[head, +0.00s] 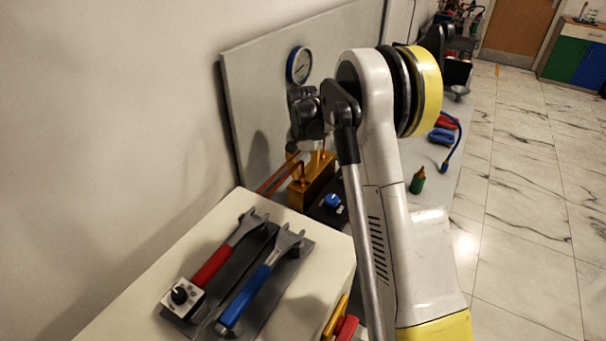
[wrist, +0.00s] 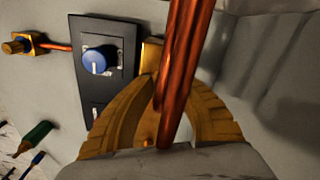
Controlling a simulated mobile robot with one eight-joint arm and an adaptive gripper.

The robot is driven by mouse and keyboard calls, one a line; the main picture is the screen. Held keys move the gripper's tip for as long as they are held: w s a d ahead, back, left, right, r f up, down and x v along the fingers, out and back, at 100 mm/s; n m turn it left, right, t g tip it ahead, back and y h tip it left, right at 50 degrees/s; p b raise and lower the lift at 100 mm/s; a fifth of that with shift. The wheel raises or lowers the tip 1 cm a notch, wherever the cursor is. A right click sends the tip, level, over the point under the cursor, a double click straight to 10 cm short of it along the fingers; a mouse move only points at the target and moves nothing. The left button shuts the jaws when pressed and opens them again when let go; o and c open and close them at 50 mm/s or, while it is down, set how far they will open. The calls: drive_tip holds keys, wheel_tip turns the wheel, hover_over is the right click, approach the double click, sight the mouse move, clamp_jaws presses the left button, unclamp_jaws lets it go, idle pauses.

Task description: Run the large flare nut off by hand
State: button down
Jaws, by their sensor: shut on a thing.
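My gripper (wrist: 160,90) shows in the wrist view with its two ribbed, yellow-brown fingers curving together. It is shut on what looks like the large flare nut, which is mostly hidden behind the copper tubes (wrist: 182,50). A brass block (wrist: 151,54) shows just beyond the fingertips. In the head view the brass block (head: 318,180) stands at the base of the board, with copper tubes (head: 278,176) on its left. My wrist is above it, and the fingers are not clear there.
A dark panel with a blue knob (wrist: 97,60) is beside the block. A smaller brass fitting (wrist: 18,45) is at left. A red wrench (head: 212,262) and a blue wrench (head: 247,290) lie on a dark tray on the white cabinet.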

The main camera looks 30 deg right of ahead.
drive_tip(key=n, duration=0.6)
drive_tip(key=shift+a+n+p, duration=0.1)
drive_tip(key=shift+n+p, duration=0.2)
drive_tip(key=n, duration=0.6)
drive_tip(key=shift+a, duration=0.15)
drive_tip(key=shift+n, duration=0.4)
drive_tip(key=c, duration=1.3)
unclamp_jaws()
drive_tip(key=shift+r, duration=0.1)
wheel_tip(320, 180, up, 12)
drive_tip(key=shift+f, duration=0.1)
